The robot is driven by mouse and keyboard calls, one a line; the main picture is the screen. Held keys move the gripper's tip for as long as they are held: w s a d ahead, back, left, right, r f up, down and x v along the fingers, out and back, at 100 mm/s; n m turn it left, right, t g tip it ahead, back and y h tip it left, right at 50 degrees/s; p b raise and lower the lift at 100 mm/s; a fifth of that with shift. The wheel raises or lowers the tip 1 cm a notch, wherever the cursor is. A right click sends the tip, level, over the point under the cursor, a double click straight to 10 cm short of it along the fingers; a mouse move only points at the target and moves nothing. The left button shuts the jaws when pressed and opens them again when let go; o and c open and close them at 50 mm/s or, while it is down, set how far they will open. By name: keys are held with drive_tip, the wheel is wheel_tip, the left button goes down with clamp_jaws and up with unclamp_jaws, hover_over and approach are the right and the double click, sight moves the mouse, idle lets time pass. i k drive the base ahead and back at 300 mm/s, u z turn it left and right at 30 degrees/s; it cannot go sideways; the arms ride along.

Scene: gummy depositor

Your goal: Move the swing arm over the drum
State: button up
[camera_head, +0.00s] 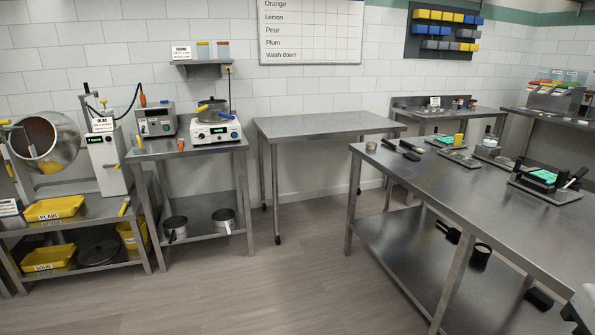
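The drum (45,143) is a shiny steel pan at the far left, tilted with its round mouth showing. To its right stands a white unit (107,165) with a small display and a sign on top. A thin grey post (87,104) rises behind this unit. A dark curved line runs from near the post's top to an orange-tipped piece (142,100) above the grey control box. This looks like the swing arm, to the right of the drum and not over its mouth; its exact joint is too small to tell. My gripper is not in view.
The drum's steel bench (95,211) holds a yellow tray (54,208). Beside it, a steel table carries the control box (156,120) and a hotplate with a pot (212,112). A long steel table (455,205) fills the right. Open floor (255,285) lies between.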

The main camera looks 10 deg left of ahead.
sight(95, 93)
drive_tip(key=i, duration=0.65)
drive_tip(key=u, duration=1.5)
drive_tip(key=i, duration=3.65)
drive_tip(key=u, duration=2.55)
drive_tip(key=i, duration=1.45)
drive_tip(key=z, duration=0.95)
